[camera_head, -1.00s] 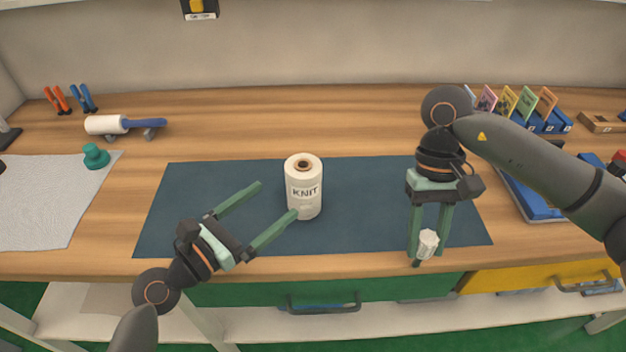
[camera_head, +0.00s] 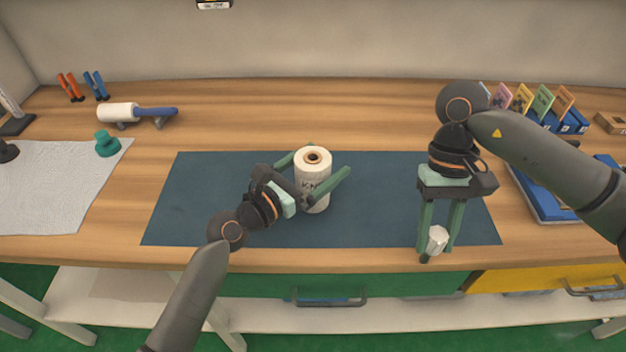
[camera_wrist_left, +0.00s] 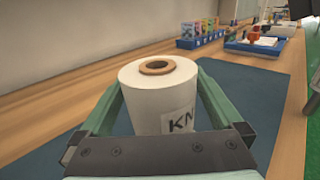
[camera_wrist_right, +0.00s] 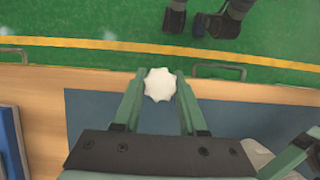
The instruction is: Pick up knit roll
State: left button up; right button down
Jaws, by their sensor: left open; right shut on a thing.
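The knit roll (camera_head: 313,165) is a white upright cylinder with a brown core and a KNIT label. It stands on the dark blue mat (camera_head: 385,190). My left gripper (camera_head: 322,160) is open, with its green fingers on either side of the roll. The left wrist view shows the roll (camera_wrist_left: 160,90) between the two fingers; whether they touch it cannot be told. My right gripper (camera_head: 437,240) points down near the mat's front edge, shut on a small white knob-like piece (camera_wrist_right: 160,84). That piece has a scalloped outline in the right wrist view.
A lint roller (camera_head: 120,112) with a blue handle, a teal knob-shaped object (camera_head: 107,143) and a grey sheet (camera_head: 60,190) lie at the left. Blue bins with coloured cards (camera_head: 545,118) and a blue tray (camera_head: 545,195) are at the right. The mat's left part is clear.

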pick_arm(q)
jog(key=shift+w+d, duration=0.35)
jog(key=shift+d, duration=0.05)
jog(key=shift+r, duration=0.1)
jog(key=c, duration=1.5)
jog(key=shift+c, duration=0.2)
pick_arm(e)
jog(key=shift+r, duration=0.1)
